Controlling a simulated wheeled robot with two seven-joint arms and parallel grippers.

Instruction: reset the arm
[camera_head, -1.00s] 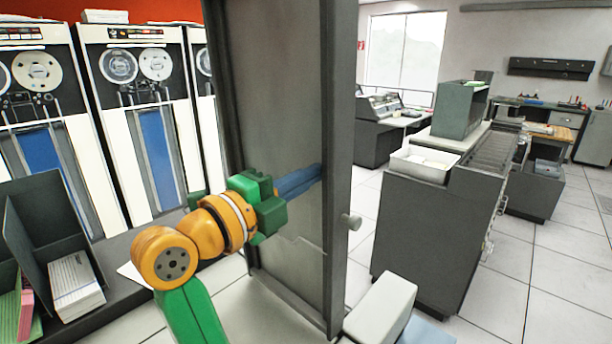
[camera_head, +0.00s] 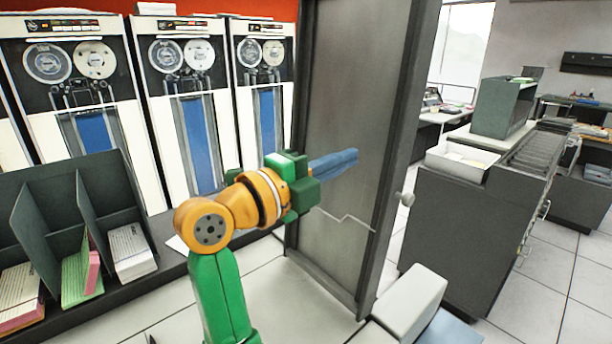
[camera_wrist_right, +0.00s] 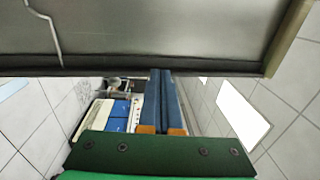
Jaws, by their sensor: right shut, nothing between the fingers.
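My right gripper (camera_head: 346,160) has blue fingers and a green body on a yellow and green arm. Its fingers are shut together with nothing between them. It is held in front of the tall grey panel (camera_head: 350,75), pointing right across its middle. I cannot tell whether it touches the panel. In the right wrist view the two blue fingers (camera_wrist_right: 165,90) lie side by side, and the dark panel edge (camera_wrist_right: 150,62) crosses above their tips. My left gripper is not in view.
Card racks (camera_head: 55,205) with cards stand on a dark ledge at left, before tape cabinets (camera_head: 180,110). A grey card machine (camera_head: 465,230) stands right. Tiled floor (camera_head: 540,290) is clear there.

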